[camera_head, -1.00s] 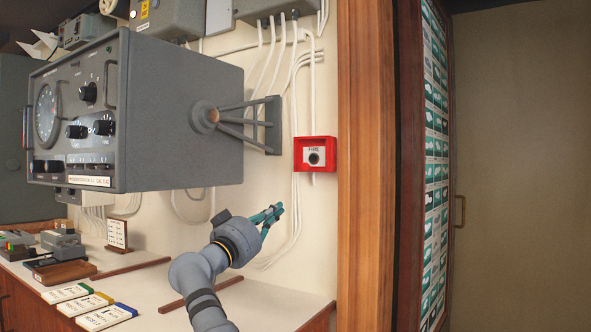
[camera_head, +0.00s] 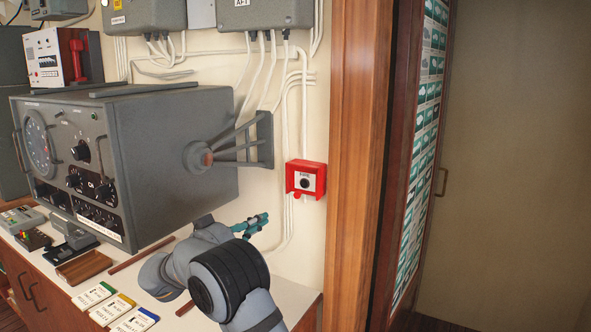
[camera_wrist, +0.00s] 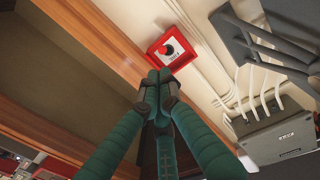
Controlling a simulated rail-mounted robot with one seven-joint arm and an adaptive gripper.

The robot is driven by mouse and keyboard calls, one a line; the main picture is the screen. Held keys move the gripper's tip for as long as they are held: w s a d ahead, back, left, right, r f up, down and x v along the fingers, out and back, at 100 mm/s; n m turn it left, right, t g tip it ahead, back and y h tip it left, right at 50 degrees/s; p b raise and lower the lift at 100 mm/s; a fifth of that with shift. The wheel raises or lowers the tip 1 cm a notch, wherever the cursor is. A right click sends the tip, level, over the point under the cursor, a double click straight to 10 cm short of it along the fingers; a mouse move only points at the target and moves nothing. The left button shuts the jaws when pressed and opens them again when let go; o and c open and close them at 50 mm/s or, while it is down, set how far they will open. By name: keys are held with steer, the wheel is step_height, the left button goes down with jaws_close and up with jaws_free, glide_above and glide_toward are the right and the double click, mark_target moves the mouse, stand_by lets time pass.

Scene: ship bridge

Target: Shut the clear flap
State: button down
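A red fire-call box (camera_head: 292,178) with a white "FIRE" plate and a dark round button hangs on the cream wall, left of the wooden door frame. The box also shows at the top middle of the wrist view (camera_wrist: 153,53). I cannot make out the clear flap or its position in either view. My gripper (camera_head: 266,216) is left of and below the box in the head view. In the wrist view its teal fingers (camera_wrist: 158,76) meet at the tips just below the box, with nothing seen between them. I cannot tell whether they touch it.
A large grey instrument (camera_head: 175,150) on a wall bracket (camera_head: 265,140) juts out left of the box. White cables (camera_head: 284,120) run down the wall beside it. A wooden post (camera_head: 352,150) stands close on the right. Labelled blocks (camera_head: 113,308) lie on the counter below.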

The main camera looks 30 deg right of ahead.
steer(key=r, duration=0.1)
steer(key=p, duration=0.8)
glide_toward(299, 197)
steer(key=x, duration=0.5)
steer(key=shift+w+d+r, duration=0.1)
steer(key=shift+w+r, duration=0.05)
steer(key=shift+r, duration=0.05)
steer(key=shift+w+d+f+p, duration=0.15)
steer(key=shift+w+d+p, duration=0.15)
steer(key=shift+d+p, duration=0.15)
steer(key=shift+d, duration=0.1)
steer(key=shift+f, duration=0.15)
